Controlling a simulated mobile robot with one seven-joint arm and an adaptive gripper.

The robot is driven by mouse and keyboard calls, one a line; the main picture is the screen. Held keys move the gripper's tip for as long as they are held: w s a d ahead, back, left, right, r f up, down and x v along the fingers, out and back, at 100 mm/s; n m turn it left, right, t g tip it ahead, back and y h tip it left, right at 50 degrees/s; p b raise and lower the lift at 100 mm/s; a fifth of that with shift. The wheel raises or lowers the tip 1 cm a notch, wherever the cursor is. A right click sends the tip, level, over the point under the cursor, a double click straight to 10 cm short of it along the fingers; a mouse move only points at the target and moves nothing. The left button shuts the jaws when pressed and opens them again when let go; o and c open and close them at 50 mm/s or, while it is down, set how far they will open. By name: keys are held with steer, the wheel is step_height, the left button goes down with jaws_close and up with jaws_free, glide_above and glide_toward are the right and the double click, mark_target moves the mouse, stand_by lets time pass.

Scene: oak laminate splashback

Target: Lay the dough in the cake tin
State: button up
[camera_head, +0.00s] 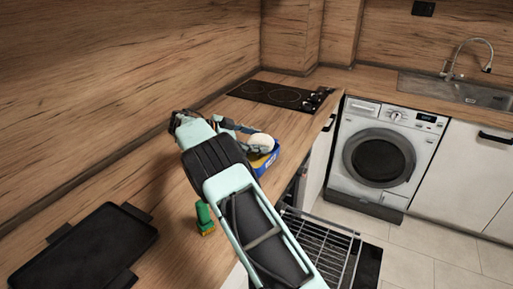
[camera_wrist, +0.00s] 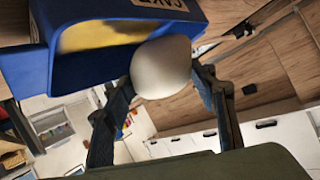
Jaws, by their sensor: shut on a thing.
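The dough (camera_head: 261,142) is a smooth, off-white rounded lump. My gripper (camera_head: 244,134) is shut on it at the counter's front side. In the wrist view the dough (camera_wrist: 162,68) sits between the two dark fingers (camera_wrist: 165,105). A blue container with a yellow inside, which looks like the cake tin (camera_head: 267,160), is just below and beside the dough in the head view. In the wrist view the tin (camera_wrist: 45,70) shows its open mouth and lettering, and the dough overlaps its rim. I cannot tell whether they touch. My arm hides part of the tin.
A black tray (camera_head: 85,250) lies on the counter at left. A small green item with a yellowish base (camera_head: 205,217) stands near the front edge. A black hob (camera_head: 280,94) is behind. A wire rack (camera_head: 320,245) juts out below the counter.

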steer(key=shift+w+f, duration=0.2)
steer(key=shift+f, duration=1.55)
steer(key=shift+f, duration=0.15)
steer(key=o, duration=1.6)
steer(key=shift+a+r, duration=0.2)
steer(key=shift+r, duration=0.05)
steer(key=b+v, duration=0.1)
steer(key=v, duration=1)
steer(key=shift+s+a, duration=0.2)
steer(key=shift+a, duration=0.05)
